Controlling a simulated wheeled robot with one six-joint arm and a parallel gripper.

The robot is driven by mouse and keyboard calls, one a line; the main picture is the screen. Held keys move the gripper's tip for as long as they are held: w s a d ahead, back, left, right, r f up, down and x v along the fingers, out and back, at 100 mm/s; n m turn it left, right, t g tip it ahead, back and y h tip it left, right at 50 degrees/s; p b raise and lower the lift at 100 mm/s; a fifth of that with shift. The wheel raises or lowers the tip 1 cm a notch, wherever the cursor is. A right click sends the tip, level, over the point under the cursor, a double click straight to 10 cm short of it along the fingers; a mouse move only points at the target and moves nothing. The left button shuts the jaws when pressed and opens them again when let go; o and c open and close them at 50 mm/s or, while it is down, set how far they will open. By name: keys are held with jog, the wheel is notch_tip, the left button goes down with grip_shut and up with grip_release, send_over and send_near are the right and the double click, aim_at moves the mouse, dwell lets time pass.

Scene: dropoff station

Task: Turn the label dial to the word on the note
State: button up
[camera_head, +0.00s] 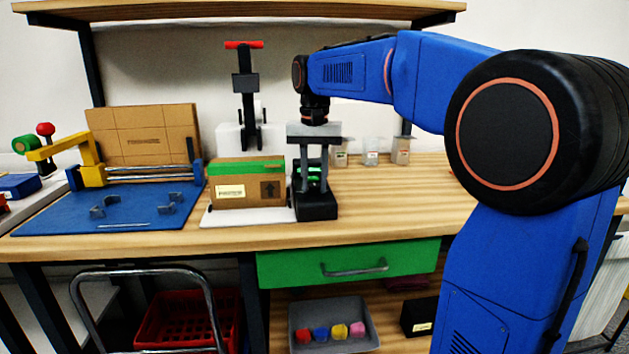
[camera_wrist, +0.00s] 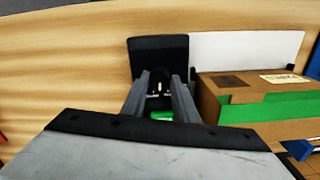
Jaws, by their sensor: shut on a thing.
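A black device (camera_head: 316,209) stands on the bench just right of the cardboard box; it also shows in the wrist view (camera_wrist: 158,50). My gripper (camera_head: 311,188) points straight down over it. In the wrist view my gripper's fingers (camera_wrist: 160,82) are close together around a small dark part with pale marks, which I take to be the label dial (camera_wrist: 160,88). The fingers hide most of it, and its words cannot be read. Green parts show between the fingers. I cannot make out which paper is the note; the white label (camera_head: 231,191) on the box is too small to read.
The cardboard box (camera_head: 246,194) with green tape sits on a white plate (camera_head: 222,218), close left of the device. A press with a red handle (camera_head: 244,45) stands behind. A blue mat (camera_head: 110,210) lies left. Small containers (camera_head: 371,152) stand back right; the bench's right side is mostly clear.

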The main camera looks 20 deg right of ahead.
aim_at(315, 186)
jog(key=shift+m, duration=1.9)
jog(key=o, duration=1.1)
jog(key=shift+c, duration=0.2)
jog(key=shift+r, duration=0.15)
notch_tip(315, 186, up, 17)
